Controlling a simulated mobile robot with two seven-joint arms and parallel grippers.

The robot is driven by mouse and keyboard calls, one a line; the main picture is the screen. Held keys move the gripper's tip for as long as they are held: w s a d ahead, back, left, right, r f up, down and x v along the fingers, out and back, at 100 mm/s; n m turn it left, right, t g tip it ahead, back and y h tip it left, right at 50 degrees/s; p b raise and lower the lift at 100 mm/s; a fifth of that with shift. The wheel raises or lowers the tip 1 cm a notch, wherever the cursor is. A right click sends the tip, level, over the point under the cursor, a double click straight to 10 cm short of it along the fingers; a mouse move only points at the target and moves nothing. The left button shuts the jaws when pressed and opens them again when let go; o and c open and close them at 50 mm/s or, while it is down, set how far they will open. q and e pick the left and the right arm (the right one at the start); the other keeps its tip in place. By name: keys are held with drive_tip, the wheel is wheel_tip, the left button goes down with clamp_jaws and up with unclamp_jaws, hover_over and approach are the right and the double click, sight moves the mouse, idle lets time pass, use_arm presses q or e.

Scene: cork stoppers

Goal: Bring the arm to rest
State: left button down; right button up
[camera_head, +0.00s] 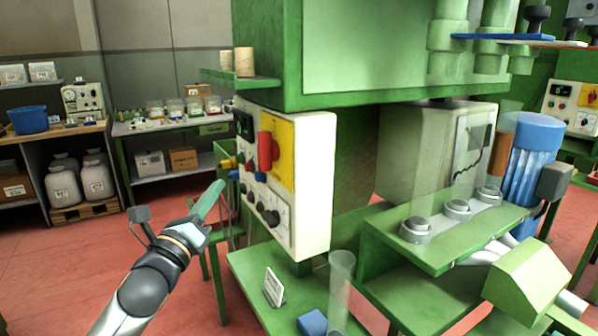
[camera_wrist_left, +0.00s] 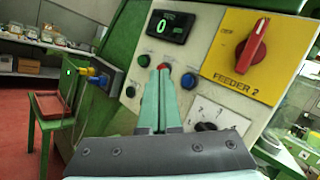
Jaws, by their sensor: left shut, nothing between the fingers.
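My left gripper (camera_head: 216,190) is raised in front of the left edge of a white control panel (camera_head: 305,200) on the green machine. In the left wrist view its two pale green fingers (camera_wrist_left: 160,78) lie together, shut and empty, and point at the panel. The panel there shows a display reading 0 (camera_wrist_left: 168,27), a red button (camera_wrist_left: 188,81), a green button (camera_wrist_left: 144,60) and a red knob on a yellow plate labelled FEEDER 2 (camera_wrist_left: 250,45). Whether the fingertips touch the panel cannot be told. My right gripper is not in view.
The green machine (camera_head: 268,50) fills the middle, with a small shelf holding cork-coloured cylinders (camera_head: 244,62). A clear tube (camera_head: 341,285) and a blue block (camera_head: 312,323) are on its lower green ledge. Benches (camera_head: 190,130) stand at the back left. Red floor (camera_head: 60,260) is open at the left.

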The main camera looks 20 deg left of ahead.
use_arm(q)
drive_tip(key=s+d+f+n+g+h+p, duration=0.15)
drive_tip(key=f+n, duration=0.25)
drive_tip(key=f, duration=0.4)
drive_tip(key=s+d+f+n+g, duration=0.2)
drive_tip(key=d+f+n, duration=0.15)
drive_tip(key=f, duration=0.45)
drive_tip(key=s+d+f+n+g, duration=0.1)
drive_tip(key=d+f+n+g, duration=0.1)
drive_tip(key=f+n, duration=0.5)
drive_tip(key=s+d+f+n+g, duration=0.2)
drive_tip(key=s+d+f+n, duration=0.1)
drive_tip(key=s+f, duration=0.4)
drive_tip(key=s+d+f+n+g+h+p, duration=0.1)
drive_tip(key=s+d+f+n+g, duration=0.1)
drive_tip(key=s+d+f+n, duration=0.2)
drive_tip(key=s+d+f+n+g+h, duration=0.1)
drive_tip(key=s+d+f+n, duration=0.3)
drive_tip(key=s+f, duration=0.5)
drive_tip(key=shift+s+f+n+g+p, duration=0.4)
drive_tip(key=shift+f+n+g, duration=0.4)
drive_tip(key=shift+n, duration=0.45)
